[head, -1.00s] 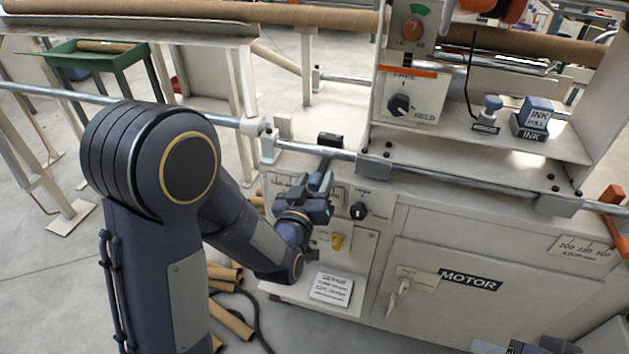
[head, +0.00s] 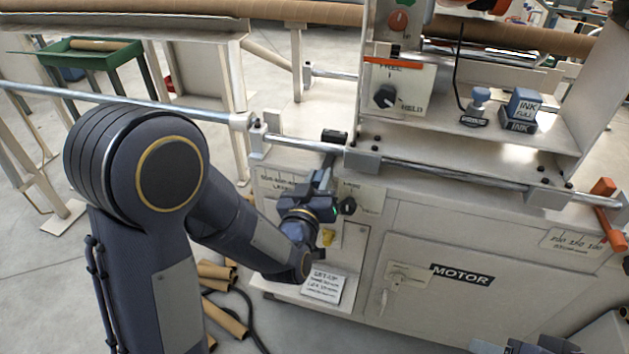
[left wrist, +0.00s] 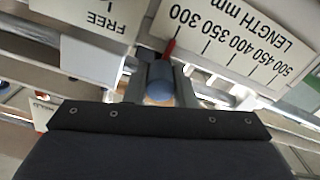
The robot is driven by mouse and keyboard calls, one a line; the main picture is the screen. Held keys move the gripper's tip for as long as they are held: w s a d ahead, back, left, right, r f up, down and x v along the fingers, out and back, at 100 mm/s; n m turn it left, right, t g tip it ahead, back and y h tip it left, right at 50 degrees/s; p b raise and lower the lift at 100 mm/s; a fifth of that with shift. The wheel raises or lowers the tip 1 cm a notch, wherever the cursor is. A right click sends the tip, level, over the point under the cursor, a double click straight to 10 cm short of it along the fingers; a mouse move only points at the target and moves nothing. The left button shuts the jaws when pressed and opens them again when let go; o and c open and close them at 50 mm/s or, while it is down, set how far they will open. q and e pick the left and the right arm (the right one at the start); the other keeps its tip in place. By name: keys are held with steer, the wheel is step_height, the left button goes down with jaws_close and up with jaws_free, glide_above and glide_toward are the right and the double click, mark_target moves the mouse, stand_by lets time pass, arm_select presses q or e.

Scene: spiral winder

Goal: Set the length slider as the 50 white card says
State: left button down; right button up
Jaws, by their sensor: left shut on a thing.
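My left gripper (left wrist: 160,88) is shut on the blue knob (left wrist: 160,82) of the length slider. The slider's red pointer (left wrist: 170,48) stands at about the 300 mark of the white LENGTH mm scale (left wrist: 245,45), which runs from 300 to 500. In the head view my left gripper (head: 322,182) is at the machine's front panel and hides the knob; the left part of the scale (head: 275,180) shows beside it. A white card (head: 324,287) lies on the low ledge; its print is too small to read. A dark part at the lower right edge may be my right gripper.
A black selector knob (head: 347,206) is close right of my left gripper. A steel rail (head: 430,172) runs above the panel. The FREE/HELD switch (head: 386,96) is above. The MOTOR door (head: 425,310) is lower right. Cardboard tubes (head: 225,318) lie on the floor.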

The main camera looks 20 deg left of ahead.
arm_select(q)
steer(key=shift+d, duration=0.25)
steer(key=c, duration=1.2)
jaws_free()
steer(key=shift+d, duration=0.1)
steer(key=shift+c, duration=0.2)
steer(key=shift+s, duration=0.15)
steer(key=s, duration=0.7)
steer(key=shift+s+a, duration=0.2)
steer(key=shift+s, duration=0.1)
